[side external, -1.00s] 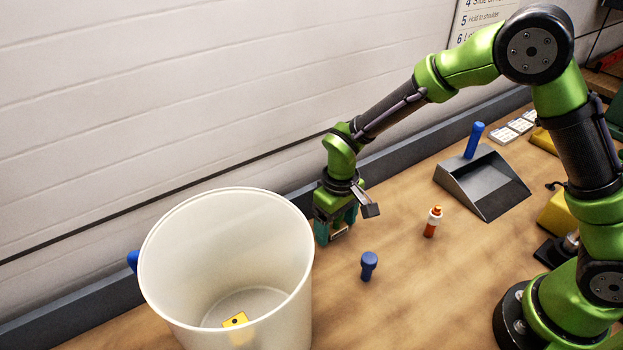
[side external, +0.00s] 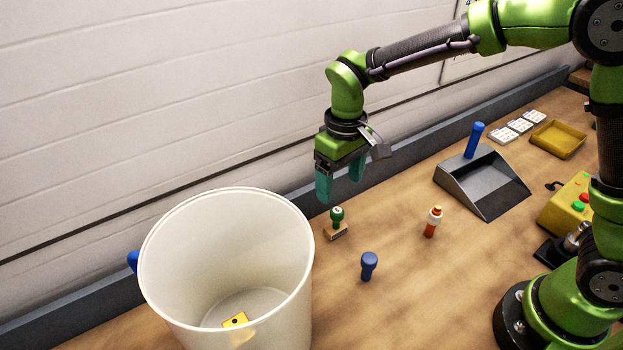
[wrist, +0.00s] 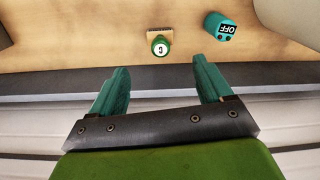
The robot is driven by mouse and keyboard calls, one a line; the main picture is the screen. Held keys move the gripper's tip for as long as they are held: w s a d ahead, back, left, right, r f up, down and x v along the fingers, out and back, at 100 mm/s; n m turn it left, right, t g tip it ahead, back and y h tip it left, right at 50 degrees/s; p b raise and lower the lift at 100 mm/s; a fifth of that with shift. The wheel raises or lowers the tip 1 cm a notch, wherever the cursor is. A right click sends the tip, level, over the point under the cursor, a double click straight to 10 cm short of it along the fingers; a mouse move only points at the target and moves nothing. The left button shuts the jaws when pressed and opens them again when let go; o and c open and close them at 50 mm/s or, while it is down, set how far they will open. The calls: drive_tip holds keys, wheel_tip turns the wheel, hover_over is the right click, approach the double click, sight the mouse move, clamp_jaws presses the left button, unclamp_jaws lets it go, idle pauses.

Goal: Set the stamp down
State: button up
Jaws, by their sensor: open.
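The stamp (side external: 337,222) has a green knob handle and a light wooden base. It stands upright on the wooden table, just right of the white bin. In the wrist view its round green top (wrist: 160,46) with a white mark shows beyond the fingertips, with the wooden base edge behind it. My gripper (side external: 340,183) is above the stamp with its teal fingers apart, empty and clear of the handle. In the wrist view the open fingers (wrist: 160,68) have nothing between them.
A tall white bin (side external: 168,232) holds a yellow piece. A blue knobbed object (side external: 369,266) and an orange-red bottle (side external: 432,222) stand nearby. A grey dustpan (side external: 485,183) lies to the right. A teal piece marked OFF (wrist: 220,26) shows in the wrist view. A grey ledge runs along the wall.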

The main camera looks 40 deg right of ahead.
drive_tip(key=s+d+r+m+t+y, duration=0.1)
drive_tip(key=s+d+r+m+t, duration=0.2)
drive_tip(key=s+d+r, duration=0.2)
drive_tip(key=s+d+r+m+t, duration=0.2)
drive_tip(key=s+d+r+t, duration=0.2)
drive_tip(key=s, duration=0.7)
wheel_tip(320, 180, up, 3)
drive_tip(key=shift+d+m+y, duration=0.4)
drive_tip(key=shift+d, duration=0.85)
